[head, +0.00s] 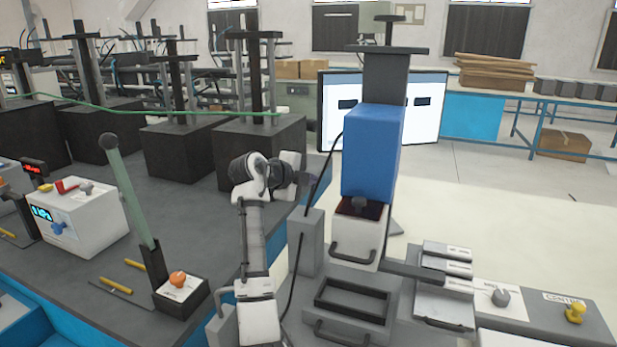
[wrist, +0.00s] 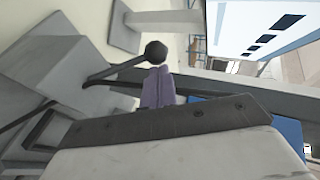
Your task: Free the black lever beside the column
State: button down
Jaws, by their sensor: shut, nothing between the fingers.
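The column (head: 385,75) stands right of centre in the head view, with a blue block (head: 370,150) around it. In the wrist view a black lever (wrist: 118,68) with a round black knob (wrist: 155,52) reaches out near a grey box. My gripper (wrist: 157,85) is shut and empty, its fingertips close to the knob; I cannot tell whether they touch. In the head view my gripper (head: 311,197) is small and dark, left of the blue block. I cannot make out the lever for sure in the head view.
A black cable (head: 297,255) hangs beside a grey box (head: 306,240) left of the column. Grey handled drawers and a control panel (head: 540,308) stand at the front right. A green lever (head: 130,190) rises from the dark bench on the left.

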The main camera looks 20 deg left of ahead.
jog(key=shift+w+f, duration=0.1)
jog(key=shift+f, duration=0.05)
jog(key=shift+s+b, duration=0.6)
jog(key=shift+s, duration=0.25)
jog(key=shift+d, duration=0.15)
